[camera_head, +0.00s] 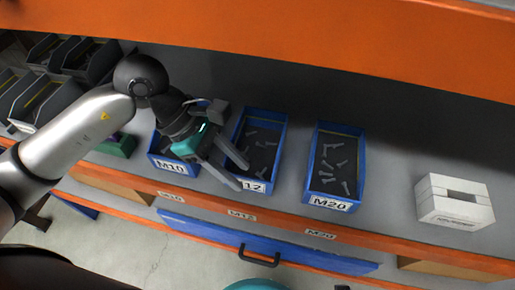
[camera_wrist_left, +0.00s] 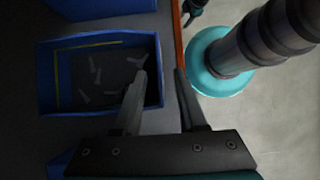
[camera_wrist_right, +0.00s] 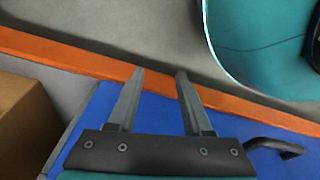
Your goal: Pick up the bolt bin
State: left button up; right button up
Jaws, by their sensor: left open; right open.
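Blue bolt bins stand in a row on the grey shelf in the head view: the M10 bin (camera_head: 159,160), the M12 bin (camera_head: 273,155) and the M20 bin (camera_head: 357,189). Loose bolts lie in the M12 and M20 bins. My left gripper (camera_head: 242,176) is open at the front of the M12 bin and partly covers its label. In the left wrist view, one finger of the left gripper (camera_wrist_left: 162,72) overlaps a bin's front wall (camera_wrist_left: 160,75), the other is outside it; contact cannot be told. My right gripper (camera_wrist_right: 160,73) is open and empty, seen only in its wrist view.
A white box (camera_head: 453,205) stands right of the bins. Grey bins (camera_head: 45,105) and a green bin (camera_head: 118,146) are at the left. An orange beam (camera_head: 330,55) runs overhead. A blue drawer (camera_head: 300,254) with a dark handle is below the shelf edge.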

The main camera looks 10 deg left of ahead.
aim_at(247, 179)
pick_arm(q)
jog(key=shift+b+x, duration=0.4)
jog(key=shift+x, duration=1.45)
grip_shut()
jog(key=shift+w+r, duration=0.1)
